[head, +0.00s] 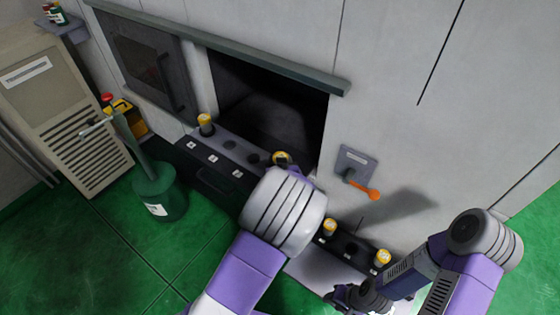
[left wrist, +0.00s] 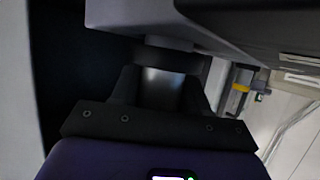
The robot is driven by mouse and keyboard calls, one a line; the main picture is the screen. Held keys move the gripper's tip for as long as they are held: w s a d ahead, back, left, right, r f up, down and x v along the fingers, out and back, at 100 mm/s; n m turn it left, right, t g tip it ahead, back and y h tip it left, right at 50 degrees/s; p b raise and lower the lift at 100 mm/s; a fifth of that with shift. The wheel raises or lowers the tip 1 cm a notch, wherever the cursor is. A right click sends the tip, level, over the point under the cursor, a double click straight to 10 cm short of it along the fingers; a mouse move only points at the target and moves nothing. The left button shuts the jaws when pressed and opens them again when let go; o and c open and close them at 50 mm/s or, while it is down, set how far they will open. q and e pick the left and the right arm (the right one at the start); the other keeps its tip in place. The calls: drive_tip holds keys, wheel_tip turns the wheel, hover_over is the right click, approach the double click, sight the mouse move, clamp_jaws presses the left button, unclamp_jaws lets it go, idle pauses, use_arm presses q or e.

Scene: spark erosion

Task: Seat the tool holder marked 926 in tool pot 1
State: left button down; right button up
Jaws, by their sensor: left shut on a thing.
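My left gripper (left wrist: 162,92) is shut on a grey metal cylinder (left wrist: 163,86), apparently a tool holder; no number on it can be read. In the head view my left wrist hides its fingers. A yellow-topped holder (head: 282,157) shows just beyond that wrist; I cannot tell whether it is the held one. The dark pot rail (head: 215,181) runs below the machine opening, with white labels too small to read.
Two more yellow-topped holders (head: 329,228) (head: 382,259) stand on the right part of the rail. An orange-handled lever (head: 362,186) projects from the machine wall. A green canister (head: 158,192) and a beige cabinet (head: 70,100) stand left. Green floor is clear at lower left.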

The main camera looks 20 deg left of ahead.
use_arm(q)
drive_tip(key=shift+f, duration=0.3)
drive_tip(key=shift+c, duration=2.4)
unclamp_jaws()
drive_tip(key=shift+s, duration=0.1)
drive_tip(key=v, duration=0.6)
drive_tip(key=shift+r, duration=0.1)
drive_tip(key=shift+s+d+r, duration=0.2)
drive_tip(key=shift+s+r, duration=0.1)
drive_tip(key=shift+s, duration=0.25)
wheel_tip(320, 180, up, 7)
drive_tip(key=p, duration=0.7)
drive_tip(key=shift+f, duration=0.15)
